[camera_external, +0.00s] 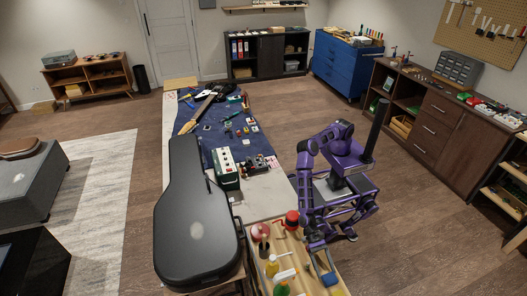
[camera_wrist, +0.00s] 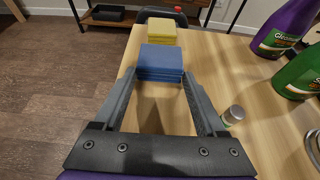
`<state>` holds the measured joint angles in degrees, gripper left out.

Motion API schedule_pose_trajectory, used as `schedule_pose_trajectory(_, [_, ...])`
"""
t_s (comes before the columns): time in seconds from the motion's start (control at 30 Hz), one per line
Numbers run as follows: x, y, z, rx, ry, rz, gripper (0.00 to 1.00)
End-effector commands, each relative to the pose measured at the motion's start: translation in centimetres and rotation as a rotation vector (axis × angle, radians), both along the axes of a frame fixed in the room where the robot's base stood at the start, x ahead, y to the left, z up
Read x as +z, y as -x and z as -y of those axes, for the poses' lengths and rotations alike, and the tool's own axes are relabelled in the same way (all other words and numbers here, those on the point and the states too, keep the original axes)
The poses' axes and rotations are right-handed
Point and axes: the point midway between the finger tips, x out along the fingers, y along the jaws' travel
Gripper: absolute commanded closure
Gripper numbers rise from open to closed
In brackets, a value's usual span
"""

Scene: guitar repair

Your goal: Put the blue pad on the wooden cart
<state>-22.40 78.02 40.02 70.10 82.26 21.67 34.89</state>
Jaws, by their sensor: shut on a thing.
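The blue pad (camera_wrist: 160,60) looks like a short stack of flat blue layers. It sits between the fingertips of my gripper (camera_wrist: 159,76) in the wrist view, with a finger against each side. The pad (camera_external: 328,279) also shows in the external view, over the right edge of the wooden cart (camera_external: 304,276). My gripper (camera_external: 320,262) is shut on it, pointing down at the cart top. The wooden top (camera_wrist: 215,75) lies under and around the pad in the wrist view. I cannot tell whether the pad touches the top or hangs just above it.
A yellow pad (camera_wrist: 161,31) lies just beyond the blue one. A purple bottle (camera_wrist: 284,28), a green bottle (camera_wrist: 298,75) and a small metal-capped item (camera_wrist: 233,115) stand to the right. The black guitar case (camera_external: 196,225) lies left of the cart. Bare wood lies between pads and bottles.

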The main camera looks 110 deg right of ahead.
Motion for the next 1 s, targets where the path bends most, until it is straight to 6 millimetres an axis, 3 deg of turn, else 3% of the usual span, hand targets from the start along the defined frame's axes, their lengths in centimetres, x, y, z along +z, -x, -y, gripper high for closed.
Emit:
schedule_pose_trajectory(0.17, [-0.5,0.0,0.0,0.000,0.000,0.000,0.78])
schedule_pose_trajectory(0.2, [-0.4,0.0,0.0,0.000,0.000,0.000,0.23])
schedule_pose_trajectory(0.33, [-0.4,0.0,0.0,0.000,0.001,0.000,0.00])
schedule_pose_trajectory(0.7, [0.3,0.0,0.1,0.000,0.001,-0.001,0.00])
schedule_pose_trajectory(1.0, [2.3,-0.2,5.3,-0.003,0.001,-0.002,0.00])
